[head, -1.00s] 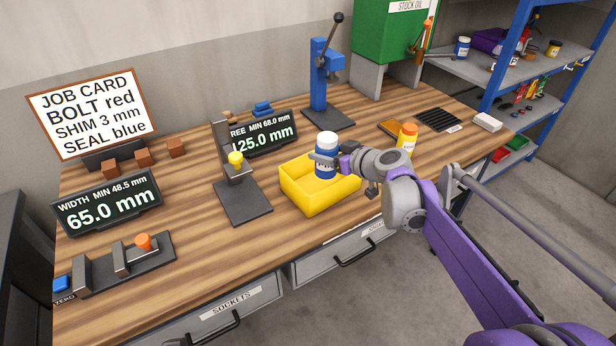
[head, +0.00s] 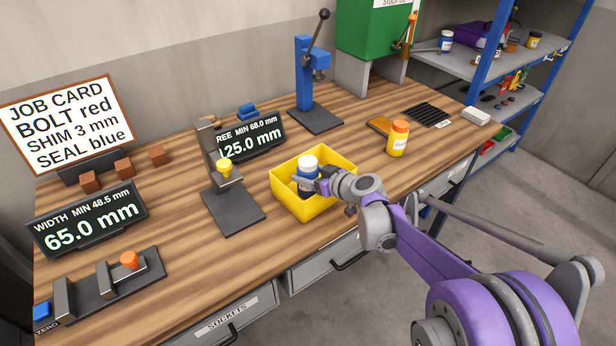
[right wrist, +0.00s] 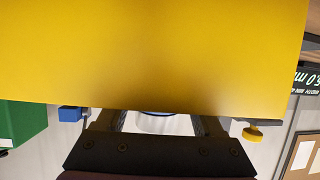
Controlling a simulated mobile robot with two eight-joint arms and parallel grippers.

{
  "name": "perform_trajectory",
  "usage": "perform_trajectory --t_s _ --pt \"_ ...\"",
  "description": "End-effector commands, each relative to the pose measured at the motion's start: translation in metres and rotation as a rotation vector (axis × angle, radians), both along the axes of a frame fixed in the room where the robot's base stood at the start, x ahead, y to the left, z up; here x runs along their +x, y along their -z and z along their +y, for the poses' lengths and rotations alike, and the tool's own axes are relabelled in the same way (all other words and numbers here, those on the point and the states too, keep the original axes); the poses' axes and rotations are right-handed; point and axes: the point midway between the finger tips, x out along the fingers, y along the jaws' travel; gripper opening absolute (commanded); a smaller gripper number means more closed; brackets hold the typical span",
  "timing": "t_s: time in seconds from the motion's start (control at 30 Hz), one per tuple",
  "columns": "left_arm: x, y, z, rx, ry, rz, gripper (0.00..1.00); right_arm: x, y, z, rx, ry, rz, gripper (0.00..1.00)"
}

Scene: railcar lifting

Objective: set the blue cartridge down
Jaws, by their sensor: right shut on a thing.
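The blue cartridge (head: 307,164), a blue jar with a white lid, is inside the yellow bin (head: 312,210). Its lid and upper part show above the near wall; its lower part is hidden, so I cannot tell whether it touches the bin floor. My right gripper (head: 309,183) is shut on it and reaches in over the right side of the bin. In the right wrist view, the bin's yellow wall (right wrist: 150,50) fills the upper part, and a strip of the white lid (right wrist: 162,124) shows between the fingers. My left gripper is not in view.
A yellow jar with an orange cap (head: 398,138) stands right of the bin. A dark gauge stand (head: 234,207) is on its left, and a blue lever press (head: 312,80) stands behind. The bench's front edge is close to the bin.

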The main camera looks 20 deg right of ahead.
Motion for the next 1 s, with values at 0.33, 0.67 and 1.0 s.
perform_trajectory --t_s 0.33,0.67,1.0 --pt "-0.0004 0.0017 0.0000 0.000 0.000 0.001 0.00 0.0000 0.0081 0.0000 0.000 0.000 0.000 0.00" --pt "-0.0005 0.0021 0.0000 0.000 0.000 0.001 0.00 0.0000 0.0092 -0.0001 0.000 0.000 0.000 0.99" --pt "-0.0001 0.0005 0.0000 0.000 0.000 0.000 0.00 -0.0088 0.0020 -0.0054 0.000 0.003 0.000 0.99"
